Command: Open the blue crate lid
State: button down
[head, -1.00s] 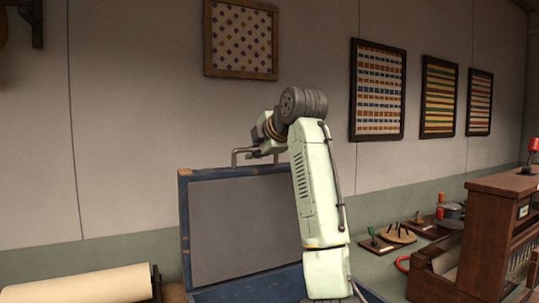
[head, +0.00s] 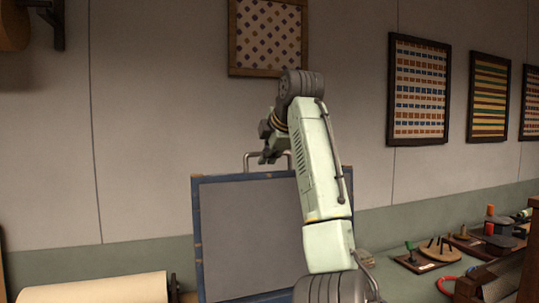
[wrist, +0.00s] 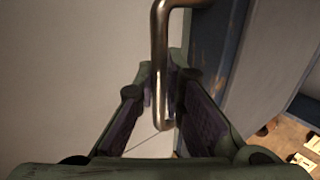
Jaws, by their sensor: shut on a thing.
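The blue crate lid (head: 248,240) stands raised, close to upright, in the head view, with a blue frame around a grey inner panel. A metal bar handle (head: 251,157) sticks up from its top edge. My gripper (head: 270,155) is at this handle, partly hidden by my own arm. In the wrist view my gripper (wrist: 168,95) is shut on the bent metal handle (wrist: 159,60), which passes between the two purple-padded fingers. The lid's blue edge and grey panel show at the right there. The crate body is out of the head view, below the frame.
A cream roll (head: 95,290) lies at the lower left. Stands with tools (head: 430,255) sit on the counter at the right. Framed patterns (head: 268,38) hang on the wall behind.

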jog(key=shift+f, duration=0.1)
jog(key=c, duration=1.7)
grip_release()
jog(key=shift+o, duration=0.2)
jog(key=v, duration=1.2)
